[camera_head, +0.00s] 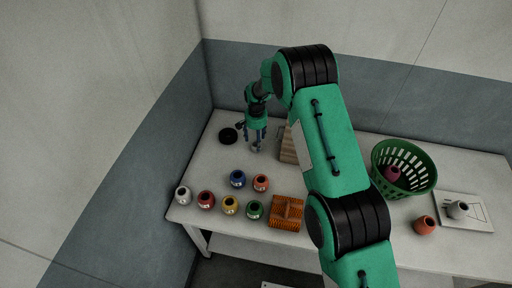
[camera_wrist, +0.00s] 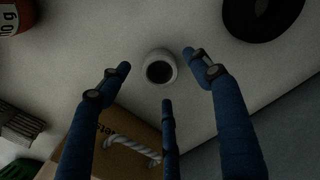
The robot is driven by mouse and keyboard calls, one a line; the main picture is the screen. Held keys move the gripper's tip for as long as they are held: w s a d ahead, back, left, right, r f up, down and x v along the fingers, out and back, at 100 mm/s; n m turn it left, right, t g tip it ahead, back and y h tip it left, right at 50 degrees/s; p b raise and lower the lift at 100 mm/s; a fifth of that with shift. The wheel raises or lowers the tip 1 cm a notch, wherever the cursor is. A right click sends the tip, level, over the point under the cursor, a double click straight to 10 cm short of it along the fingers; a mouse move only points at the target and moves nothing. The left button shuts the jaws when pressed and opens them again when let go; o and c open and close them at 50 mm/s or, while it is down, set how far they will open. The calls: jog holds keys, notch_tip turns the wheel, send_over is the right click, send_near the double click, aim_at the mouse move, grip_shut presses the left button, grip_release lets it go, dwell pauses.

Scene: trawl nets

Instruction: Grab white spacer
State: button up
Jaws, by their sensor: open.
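A small round white piece with a dark hole, which looks like the white spacer (camera_wrist: 160,56), lies on the table below my gripper in the wrist view. In the head view it shows only as a small pale shape (camera_head: 256,147) under the fingers, partly hidden. My gripper (camera_head: 257,136) is open, with three blue fingers pointing down at the table. In the wrist view the fingertips are spread around the spacer, one at left, one at right and one below. No finger visibly touches it, and the height gap is hard to tell.
A black ring (camera_head: 228,136) lies left of my gripper. A wooden box with a rope handle (camera_wrist: 125,140) stands close on the right. Several coloured jars and an orange slatted block (camera_head: 287,212) are nearer the front. A green basket (camera_head: 404,193) stands at right.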

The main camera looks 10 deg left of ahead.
jog(key=shift+f, duration=1.8)
jog(key=shift+c, duration=0.3)
jog(key=c, duration=1.2)
